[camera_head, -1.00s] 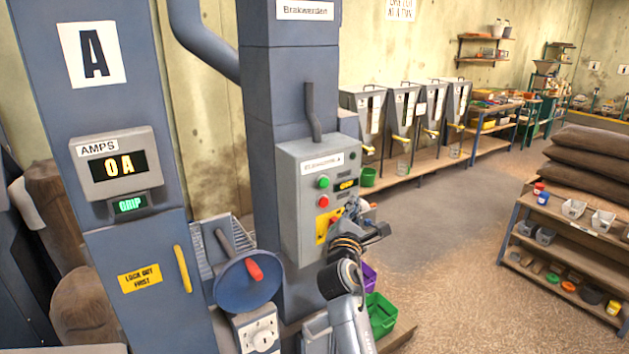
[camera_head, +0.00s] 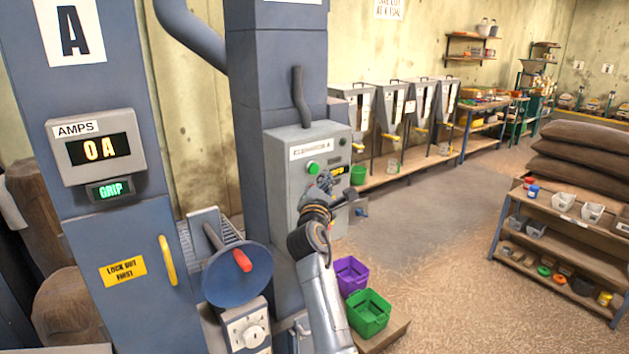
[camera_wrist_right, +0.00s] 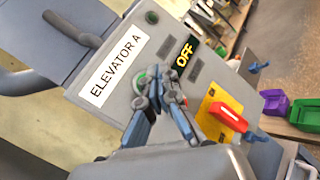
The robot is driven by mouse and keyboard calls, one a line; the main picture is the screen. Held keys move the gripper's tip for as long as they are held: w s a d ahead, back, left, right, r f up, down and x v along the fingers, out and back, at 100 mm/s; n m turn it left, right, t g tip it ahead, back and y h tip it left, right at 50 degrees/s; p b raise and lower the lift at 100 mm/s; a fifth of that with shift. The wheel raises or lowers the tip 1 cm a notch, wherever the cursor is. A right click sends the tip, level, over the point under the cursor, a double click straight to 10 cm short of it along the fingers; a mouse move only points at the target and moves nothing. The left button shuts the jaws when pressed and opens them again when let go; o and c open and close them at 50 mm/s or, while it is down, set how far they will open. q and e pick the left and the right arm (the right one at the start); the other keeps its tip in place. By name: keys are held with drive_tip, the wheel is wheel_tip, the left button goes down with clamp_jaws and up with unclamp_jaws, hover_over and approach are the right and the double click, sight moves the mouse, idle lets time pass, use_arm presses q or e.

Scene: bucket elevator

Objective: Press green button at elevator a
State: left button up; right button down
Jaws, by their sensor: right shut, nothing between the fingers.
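The control box of elevator A (camera_head: 280,170) is grey, with an "ELEVATOR A" label (camera_head: 312,148). Its green button (camera_head: 313,168) sits below the label. My right gripper (camera_head: 325,180) is shut and empty in front of the box face, just right of and below the green button. In the right wrist view the shut fingertips (camera_wrist_right: 154,78) overlap the green button (camera_wrist_right: 140,82) and partly hide it. I cannot tell whether they touch it. The display (camera_wrist_right: 184,57) reads OFF. The red button is hidden behind my gripper. My left gripper is not in view.
A red switch handle (camera_wrist_right: 228,117) on a yellow plate (camera_wrist_right: 212,101) is close to the right gripper. A blue disc with a red handle (camera_head: 236,275) stands left of the box. Purple (camera_head: 351,273) and green (camera_head: 368,313) bins stand low on the right.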

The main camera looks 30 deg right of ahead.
sight(319, 167)
drive_tip(key=shift+w+b, duration=0.4)
drive_tip(key=shift+w, duration=0.5)
drive_tip(key=shift+w, duration=0.1)
idle(0.8)
drive_tip(key=shift+w+r, duration=0.1)
drive_tip(key=shift+w, duration=0.25)
drive_tip(key=shift+w+a+b, duration=0.1)
drive_tip(key=shift+w+b, duration=0.3)
drive_tip(key=shift+w, duration=0.05)
idle(0.6)
idle(0.4)
drive_tip(key=shift+s+p, duration=0.9)
drive_tip(key=shift+p, duration=0.05)
